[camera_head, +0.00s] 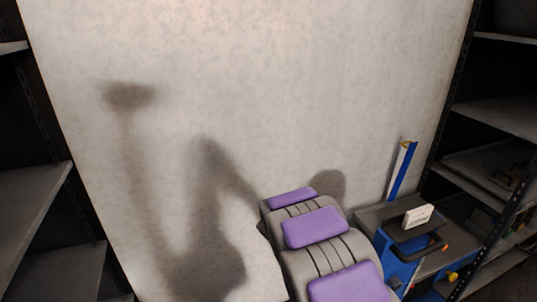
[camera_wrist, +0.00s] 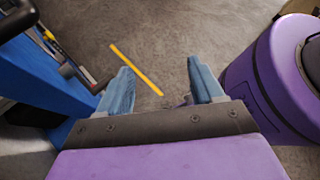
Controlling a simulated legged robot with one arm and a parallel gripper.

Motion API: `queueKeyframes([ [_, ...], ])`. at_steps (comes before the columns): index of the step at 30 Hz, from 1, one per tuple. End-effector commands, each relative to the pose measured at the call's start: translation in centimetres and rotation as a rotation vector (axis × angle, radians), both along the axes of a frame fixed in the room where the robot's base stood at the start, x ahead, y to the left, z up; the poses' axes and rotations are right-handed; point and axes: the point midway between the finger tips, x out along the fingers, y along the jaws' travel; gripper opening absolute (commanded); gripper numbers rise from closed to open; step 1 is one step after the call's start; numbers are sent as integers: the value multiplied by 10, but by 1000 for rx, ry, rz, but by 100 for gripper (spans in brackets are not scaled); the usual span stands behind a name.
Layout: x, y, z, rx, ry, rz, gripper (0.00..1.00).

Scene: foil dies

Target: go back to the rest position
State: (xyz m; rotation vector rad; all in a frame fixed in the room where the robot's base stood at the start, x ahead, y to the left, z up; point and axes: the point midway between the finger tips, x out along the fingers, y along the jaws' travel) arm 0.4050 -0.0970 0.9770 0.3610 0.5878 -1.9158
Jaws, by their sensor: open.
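My gripper (camera_wrist: 160,66) shows in the wrist view with its two blue-grey fingers spread apart. In the head view my purple and grey arm links are at the bottom centre. The gripper's fingers cannot be made out in that view.
A blue machine (camera_head: 396,268) stands right of my arm in the head view, with a white block (camera_head: 417,216) on top; blue structure also shows at the wrist view's left. Shelves (camera_head: 500,112) flank both sides. A pale wall (camera_head: 270,80) is ahead. A yellow line (camera_wrist: 136,70) marks the floor.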

Motion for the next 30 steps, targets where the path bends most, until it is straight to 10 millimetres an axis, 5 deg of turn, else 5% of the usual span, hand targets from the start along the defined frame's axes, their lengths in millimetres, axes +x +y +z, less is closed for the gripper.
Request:
queueKeyframes([
  [13, -94, 13, 59, 121, -401, -435, 66],
  [30, -202, 70, 90, 280, -796, -1023, 66],
])
